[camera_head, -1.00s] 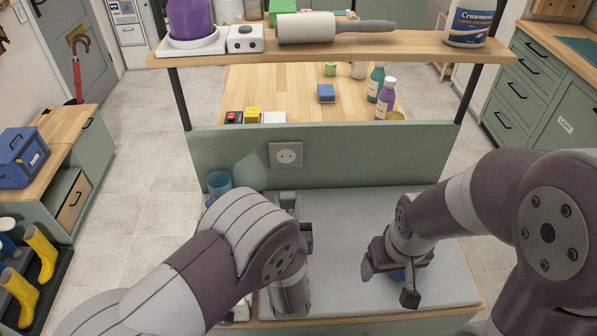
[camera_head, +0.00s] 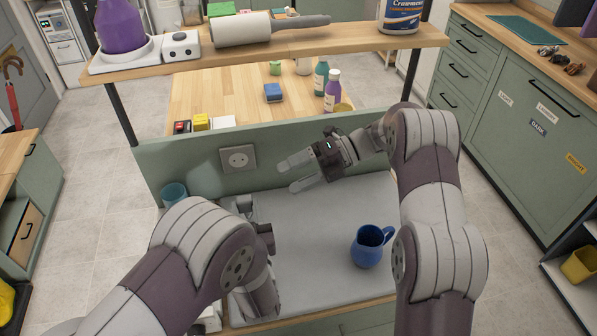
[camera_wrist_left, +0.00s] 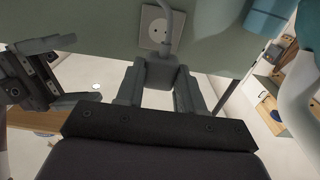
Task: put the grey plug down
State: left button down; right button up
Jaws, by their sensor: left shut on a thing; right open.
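My left gripper (camera_wrist_left: 160,88) is shut on the grey plug (camera_wrist_left: 158,70), seen in the left wrist view with its cord running up past the wall socket. In the head view my left gripper (camera_head: 243,206) is low beside the back panel, and the plug is hard to make out there. The white wall socket (camera_head: 238,158) is empty; it also shows in the left wrist view (camera_wrist_left: 155,27). My right gripper (camera_head: 296,174) is open and empty, right of the socket, fingers pointing left. It shows at the left of the left wrist view (camera_wrist_left: 68,72).
A blue mug (camera_head: 368,248) stands on the grey worktop (camera_head: 310,265), right of my left arm. A teal cup (camera_head: 173,194) stands at the worktop's left. The shelf (camera_head: 290,45) above carries a lint roller (camera_head: 255,28) and bottles. The worktop's middle is clear.

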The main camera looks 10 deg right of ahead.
aim_at(250, 197)
jog(key=x, duration=1.1)
jog(key=shift+a, duration=0.25)
jog(key=c, duration=1.1)
pick_arm(q)
jog(key=c, duration=0.6)
grip_release()
